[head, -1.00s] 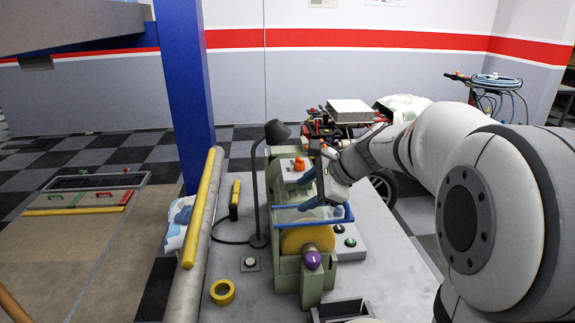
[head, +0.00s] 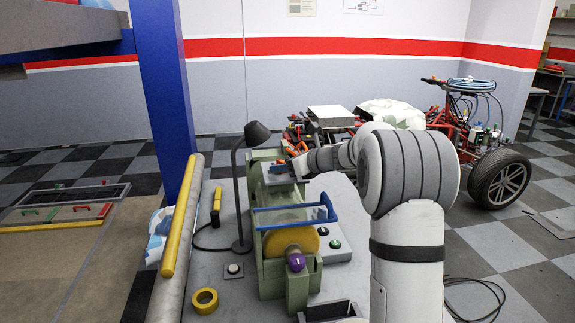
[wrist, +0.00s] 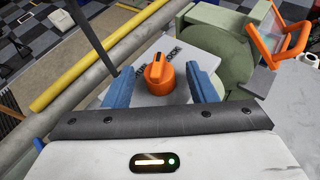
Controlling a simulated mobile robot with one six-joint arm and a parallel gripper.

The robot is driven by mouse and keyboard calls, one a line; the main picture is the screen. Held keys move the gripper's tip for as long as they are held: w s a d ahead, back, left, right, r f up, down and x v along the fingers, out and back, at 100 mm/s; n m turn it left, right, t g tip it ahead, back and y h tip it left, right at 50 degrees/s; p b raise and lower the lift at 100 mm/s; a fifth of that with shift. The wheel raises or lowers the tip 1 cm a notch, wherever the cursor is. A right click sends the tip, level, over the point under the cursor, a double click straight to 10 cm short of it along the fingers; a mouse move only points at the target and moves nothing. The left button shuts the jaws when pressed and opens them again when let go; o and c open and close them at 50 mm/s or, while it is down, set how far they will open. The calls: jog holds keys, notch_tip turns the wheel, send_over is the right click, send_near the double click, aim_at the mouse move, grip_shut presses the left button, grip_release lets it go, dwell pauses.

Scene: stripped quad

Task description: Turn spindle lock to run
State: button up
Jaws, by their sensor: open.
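The spindle lock is an orange knob (wrist: 158,76) on a pale grey plate (wrist: 152,98) with dark lettering, partly hidden, around it. In the wrist view the knob's raised grip carries a dark mark and points up and slightly right. My gripper (wrist: 162,78) is open, with one blue finger on either side of the knob and a gap showing on both sides. In the head view my gripper (head: 284,173) is at the far end of the green machine (head: 272,275), where it hides most of the knob.
A blue-framed guard (head: 292,213) stands over a yellow wheel (head: 290,241) on the machine. A black lamp (head: 257,134) rises close to its left. A yellow bar (head: 183,215) lies along a grey roller. A yellow tape ring (head: 204,300) lies on the bench.

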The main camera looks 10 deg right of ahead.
jog(key=shift+w+a+f, duration=0.1)
jog(key=shift+w+a, duration=0.05)
jog(key=shift+a, duration=0.05)
